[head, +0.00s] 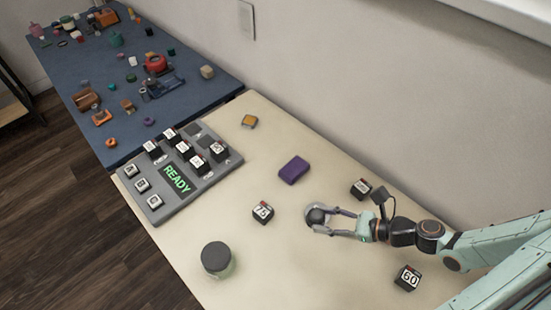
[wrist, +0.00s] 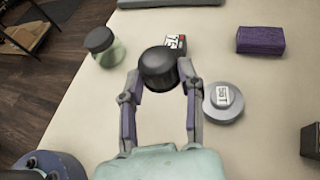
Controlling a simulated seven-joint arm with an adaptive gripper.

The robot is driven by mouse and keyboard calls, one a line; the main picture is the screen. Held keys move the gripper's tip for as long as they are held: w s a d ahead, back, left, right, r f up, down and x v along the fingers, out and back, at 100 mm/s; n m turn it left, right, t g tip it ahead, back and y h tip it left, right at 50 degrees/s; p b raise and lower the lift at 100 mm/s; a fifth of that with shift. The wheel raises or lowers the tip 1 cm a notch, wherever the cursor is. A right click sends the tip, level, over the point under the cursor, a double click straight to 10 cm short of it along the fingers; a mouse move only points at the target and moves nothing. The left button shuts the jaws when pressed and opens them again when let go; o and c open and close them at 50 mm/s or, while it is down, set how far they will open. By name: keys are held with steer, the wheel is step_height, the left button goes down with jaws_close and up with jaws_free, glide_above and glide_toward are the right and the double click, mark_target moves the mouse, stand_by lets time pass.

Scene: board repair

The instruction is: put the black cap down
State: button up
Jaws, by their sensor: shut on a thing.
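The black cap (wrist: 158,70) is a dark, rounded piece between the two fingers of my gripper (wrist: 160,78) in the wrist view. My gripper is shut on it. In the head view the cap (head: 316,214) shows at the tips of my gripper (head: 319,220), over the right half of the pale table. I cannot tell whether it touches the table. A cube marked 75 (head: 263,211) stands to its left in the head view. In the wrist view this cube (wrist: 176,46) is partly hidden behind the cap.
A grey disc with a white label (wrist: 223,102) lies beside the right finger. A dark-lidded jar (head: 217,259), a purple block (head: 294,169), a dark cube (head: 361,188) and a cube marked 60 (head: 407,278) stand around. A READY panel (head: 177,180) holds several cubes. Bare table separates these.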

steer(key=w+a+f+m+t+h, duration=0.1)
steer(key=w+a+f+m+t, duration=0.1)
steer(key=w+a, duration=1.2)
steer(key=shift+w+f+m+t+h, duration=0.4)
steer(key=shift+w+m, duration=0.1)
steer(key=shift+w, duration=0.35)
steer(key=w+a+r+m+t, duration=0.1)
steer(key=w, duration=0.1)
steer(key=w+a+r+m+h, duration=0.1)
steer(key=w+a+m+t+h, duration=0.1)
steer(key=w+a, duration=0.1)
steer(key=shift+w+r+t, duration=0.3)
steer(key=shift+r, duration=0.1)
steer(key=w+d+r+m+t+h, duration=0.25)
steer(key=w+d+m+h, duration=0.3)
steer(key=m+h, duration=0.3)
steer(key=shift+n, duration=0.55)
steer(key=f, duration=1.4)
steer(key=shift+w+a+f, duration=0.25)
steer(key=shift+w+f, duration=0.15)
steer(key=shift+f, duration=0.1)
